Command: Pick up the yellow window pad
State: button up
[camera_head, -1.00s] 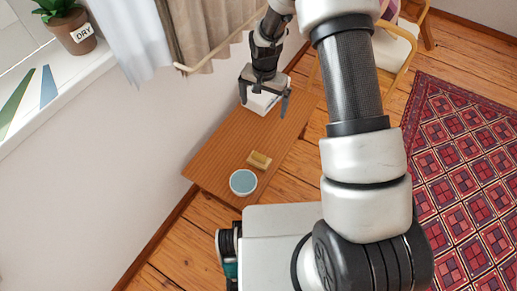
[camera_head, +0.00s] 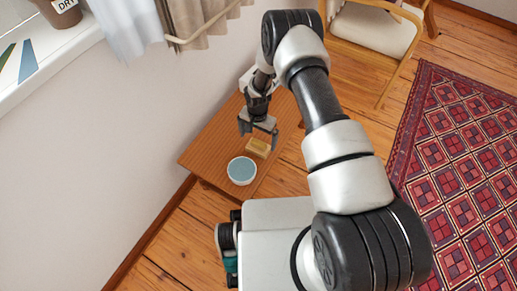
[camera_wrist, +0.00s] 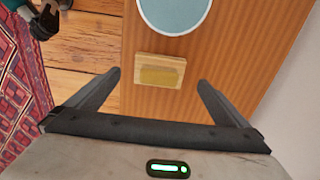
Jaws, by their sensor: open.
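The yellow window pad (camera_wrist: 160,76) lies on the wooden bench, showing as a yellow block on a paler tan base in the wrist view. In the head view the pad (camera_head: 258,147) sits just beside the bowl. My gripper (camera_head: 259,133) is open and empty above the bench, close to the pad. In the wrist view the fingers of my gripper (camera_wrist: 158,82) spread to either side of the pad, with a gap on both sides. Nothing hides the pad in the wrist view; in the head view my gripper partly overlaps its surroundings.
A white bowl with blue inside (camera_head: 241,171) stands on the bench (camera_head: 205,158) next to the pad. The wall is close on the bench's left. A chair (camera_head: 378,32) stands at the back, and a red patterned rug (camera_head: 460,150) covers the floor at right.

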aim_at(258, 142)
jog(key=shift+w+d+f+b, duration=0.1)
jog(key=shift+f+b, duration=0.4)
jog(key=shift+f, duration=1.1)
jog(key=shift+w+d+f+b, duration=0.1)
jog(key=shift+f+b, duration=0.4)
jog(key=shift+f, duration=1.05)
jog(key=shift+c, duration=0.3)
jog(key=c, duration=1.1)
jog(key=shift+r, duration=0.15)
jog(key=shift+c, duration=0.2)
notch_tip(258, 142, up, 10)
jog(key=p, duration=0.3)
